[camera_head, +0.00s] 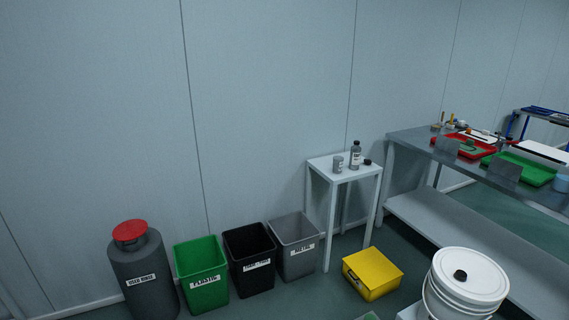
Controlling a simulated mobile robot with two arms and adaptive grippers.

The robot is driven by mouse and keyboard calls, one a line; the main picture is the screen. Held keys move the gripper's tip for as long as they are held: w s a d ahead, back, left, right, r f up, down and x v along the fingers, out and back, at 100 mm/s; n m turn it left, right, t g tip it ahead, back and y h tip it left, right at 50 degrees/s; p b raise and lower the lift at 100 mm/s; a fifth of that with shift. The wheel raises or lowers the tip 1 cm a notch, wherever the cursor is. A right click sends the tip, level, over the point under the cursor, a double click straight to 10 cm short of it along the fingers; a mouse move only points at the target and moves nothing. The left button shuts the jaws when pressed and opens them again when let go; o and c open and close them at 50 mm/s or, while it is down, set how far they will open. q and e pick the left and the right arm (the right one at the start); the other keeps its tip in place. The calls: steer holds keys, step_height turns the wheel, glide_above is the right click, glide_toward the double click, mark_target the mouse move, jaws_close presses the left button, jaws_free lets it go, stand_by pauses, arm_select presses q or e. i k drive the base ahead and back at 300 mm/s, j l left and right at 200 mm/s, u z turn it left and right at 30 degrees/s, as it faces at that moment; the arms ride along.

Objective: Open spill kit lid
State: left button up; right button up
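A yellow box (372,274) sits on the floor, right of the bins and in front of the small white table. Neither of my grippers shows in the head view.
A grey drum (143,276) with a red top and green (201,268), black (249,257) and grey (296,246) bins line the wall. A small white table (329,175) holds bottles. A metal bench (410,143) with red and green trays stands at right.

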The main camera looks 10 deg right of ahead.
mark_target(371, 267)
steer(key=i+z, duration=0.3)
steer(key=i, duration=0.6)
steer(key=i+j+z, duration=0.1)
steer(key=i+z, duration=0.2)
steer(key=i, duration=0.6)
